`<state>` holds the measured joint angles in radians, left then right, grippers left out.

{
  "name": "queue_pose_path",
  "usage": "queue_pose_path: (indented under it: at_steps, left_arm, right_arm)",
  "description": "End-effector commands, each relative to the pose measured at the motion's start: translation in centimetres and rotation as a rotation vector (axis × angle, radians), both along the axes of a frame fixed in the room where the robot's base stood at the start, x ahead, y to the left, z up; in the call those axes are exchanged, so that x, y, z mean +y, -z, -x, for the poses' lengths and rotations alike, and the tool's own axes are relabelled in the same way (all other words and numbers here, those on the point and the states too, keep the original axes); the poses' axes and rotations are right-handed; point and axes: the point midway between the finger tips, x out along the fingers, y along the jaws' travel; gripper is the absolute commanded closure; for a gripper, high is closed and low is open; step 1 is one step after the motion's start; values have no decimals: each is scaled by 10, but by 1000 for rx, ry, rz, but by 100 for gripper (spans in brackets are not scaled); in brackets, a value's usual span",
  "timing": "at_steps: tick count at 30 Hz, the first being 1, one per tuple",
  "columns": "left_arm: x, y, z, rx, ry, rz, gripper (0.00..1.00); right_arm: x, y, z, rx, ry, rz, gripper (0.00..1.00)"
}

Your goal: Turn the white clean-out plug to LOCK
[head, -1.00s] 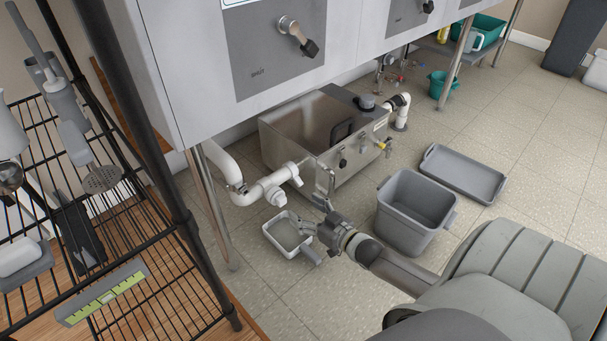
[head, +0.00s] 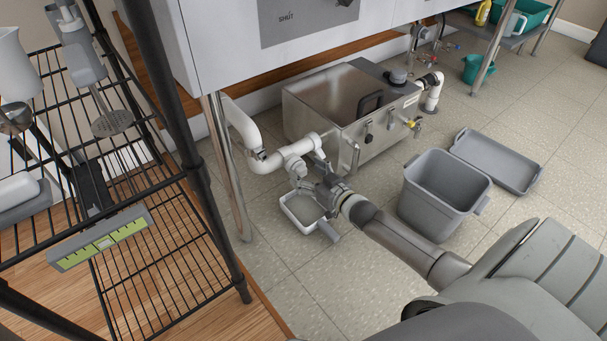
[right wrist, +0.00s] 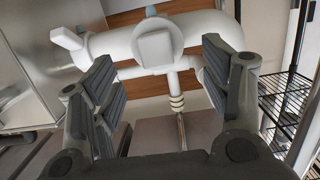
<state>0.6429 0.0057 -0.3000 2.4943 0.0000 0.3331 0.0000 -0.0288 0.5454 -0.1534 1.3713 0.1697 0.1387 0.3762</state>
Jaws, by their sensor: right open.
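The white clean-out plug (right wrist: 157,48) shows in the right wrist view as a squarish head on the white drain pipe (right wrist: 108,42). In the head view the plug (head: 297,168) hangs below the pipe fitting, partly covered by my gripper. My right gripper (right wrist: 165,80) is open, with one finger on each side of the plug's line in the wrist view. The plug appears beyond the fingertips, and I cannot tell whether they touch it. In the head view my right gripper (head: 308,184) is just below the fitting. No LOCK mark is readable. My left gripper is not in view.
A small white tray (head: 285,207) lies on the floor below the gripper. A steel box (head: 310,112) stands beside the pipe. A grey bin (head: 434,205) and flat grey tray (head: 505,178) are to the right. A table leg (head: 230,175) and wire rack (head: 150,265) are left.

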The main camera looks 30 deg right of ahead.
Motion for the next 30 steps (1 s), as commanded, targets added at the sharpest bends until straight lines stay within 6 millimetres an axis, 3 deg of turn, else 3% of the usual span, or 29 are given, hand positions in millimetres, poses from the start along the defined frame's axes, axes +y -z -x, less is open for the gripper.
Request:
queue_pose_path:
  at_steps: [6,17,28,29,30]
  left_arm:
    - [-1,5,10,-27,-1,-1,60]
    - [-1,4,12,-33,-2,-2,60]
    - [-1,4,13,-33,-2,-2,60]
    - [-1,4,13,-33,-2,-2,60]
    - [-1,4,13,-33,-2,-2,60]
  right_arm:
    - [1,5,-19,0,0,0,30]
    - [1,3,-23,0,1,0,30]
    - [1,3,-23,0,1,0,75]
    - [1,3,-22,0,1,0,55]
    - [1,3,-22,0,1,0,60]
